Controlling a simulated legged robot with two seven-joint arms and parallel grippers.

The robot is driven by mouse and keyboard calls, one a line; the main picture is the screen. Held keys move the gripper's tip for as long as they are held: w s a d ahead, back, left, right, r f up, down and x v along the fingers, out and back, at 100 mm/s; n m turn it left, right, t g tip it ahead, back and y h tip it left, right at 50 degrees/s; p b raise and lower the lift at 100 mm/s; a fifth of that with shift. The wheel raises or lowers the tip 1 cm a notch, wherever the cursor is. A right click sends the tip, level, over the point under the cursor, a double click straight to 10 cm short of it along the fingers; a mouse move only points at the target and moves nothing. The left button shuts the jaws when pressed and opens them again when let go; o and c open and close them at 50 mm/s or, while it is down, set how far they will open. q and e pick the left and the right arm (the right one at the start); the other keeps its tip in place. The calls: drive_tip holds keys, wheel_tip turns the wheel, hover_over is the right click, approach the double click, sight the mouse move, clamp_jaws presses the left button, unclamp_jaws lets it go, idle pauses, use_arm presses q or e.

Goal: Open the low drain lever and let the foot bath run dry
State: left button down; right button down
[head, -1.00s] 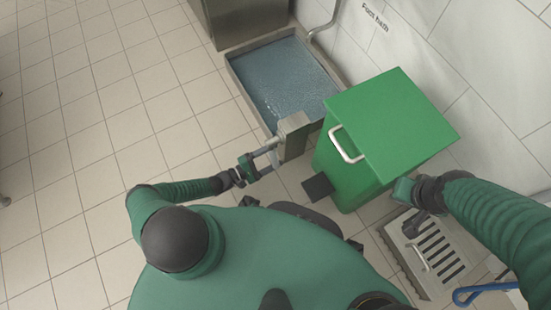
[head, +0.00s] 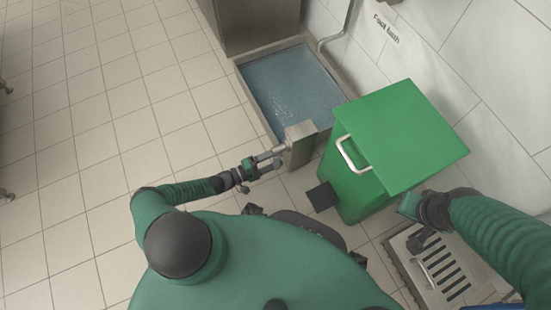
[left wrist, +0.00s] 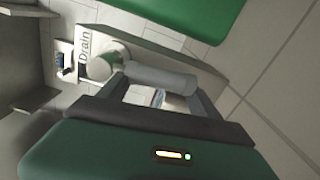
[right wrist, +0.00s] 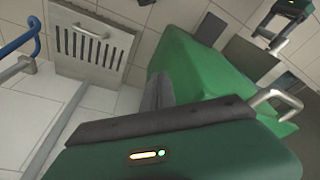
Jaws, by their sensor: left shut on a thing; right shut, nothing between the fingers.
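The foot bath (head: 243,84) is a grey-rimmed basin at the top centre of the head view, with blue water in it. A grey drain post (head: 300,143) stands at its near corner, marked "Drain" in the left wrist view (left wrist: 85,47). The drain lever (left wrist: 160,78) is a pale round bar there. My left gripper (head: 275,157) reaches the post from the left and is shut on the lever, its fingers around the bar. My right gripper (head: 408,205) is shut and empty beside the green bin; its fingers show in the right wrist view (right wrist: 157,90).
A green bin (head: 395,140) with a white handle and black pedal (head: 322,197) stands right of the post. A slotted floor grate (head: 435,262) lies below my right gripper. A blue bent tube (right wrist: 22,42) is beside it.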

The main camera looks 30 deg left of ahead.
use_arm(q)
drive_tip(key=shift+s+d+f, duration=0.15)
drive_tip(key=shift+f, duration=0.05)
drive_tip(key=shift+c, duration=1.5)
unclamp_jaws()
drive_tip(key=shift+o, duration=0.9)
drive_tip(key=shift+r, duration=0.1)
